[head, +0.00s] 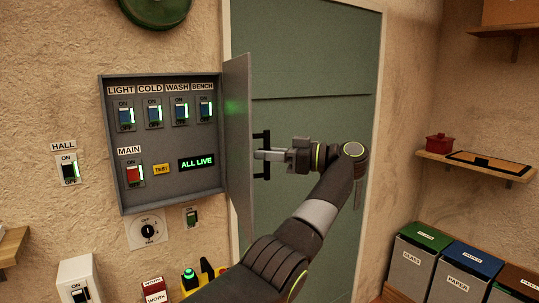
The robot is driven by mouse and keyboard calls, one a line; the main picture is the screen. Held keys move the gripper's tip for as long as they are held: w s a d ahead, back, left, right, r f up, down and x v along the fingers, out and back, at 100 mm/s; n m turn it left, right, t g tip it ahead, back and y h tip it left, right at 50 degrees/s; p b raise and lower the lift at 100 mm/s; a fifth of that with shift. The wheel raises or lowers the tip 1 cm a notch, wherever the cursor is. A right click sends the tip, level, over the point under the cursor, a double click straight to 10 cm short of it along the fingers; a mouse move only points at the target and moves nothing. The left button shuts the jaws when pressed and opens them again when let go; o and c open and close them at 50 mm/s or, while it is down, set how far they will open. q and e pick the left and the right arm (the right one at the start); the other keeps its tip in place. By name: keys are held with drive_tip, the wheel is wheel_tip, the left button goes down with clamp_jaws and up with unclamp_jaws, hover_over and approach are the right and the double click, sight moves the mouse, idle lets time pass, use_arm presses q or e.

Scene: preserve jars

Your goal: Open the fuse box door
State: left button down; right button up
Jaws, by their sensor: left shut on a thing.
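The grey fuse box (150,192) is mounted on the wall at the left. Its door (238,150) is hinged on the right side and stands swung out, so the inside shows. Inside are switches labelled LIGHT, COLD, WASH and BENCH, a red MAIN switch (134,174), a yellow TEST button and a green ALL LIVE display. A black handle (267,137) is on the door's outer face. My left gripper (265,155) is shut on this handle, coming from the right. My right gripper is not in view.
A HALL switch (68,170) is left of the box, with a dial (148,230) below it. A green door panel (310,50) is behind my arm. A shelf with a red pot (439,143) and labelled bins (415,265) stand at the right.

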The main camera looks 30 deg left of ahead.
use_arm(q)
drive_tip(key=shift+w+d+r, duration=0.2)
drive_tip(key=shift+w, duration=0.15)
idle(0.3)
drive_tip(key=c, duration=1.7)
unclamp_jaws()
drive_tip(key=shift+o, duration=1)
drive_tip(key=shift+a+f, duration=0.1)
drive_tip(key=shift+a, duration=0.15)
drive_tip(key=shift+d, duration=0.15)
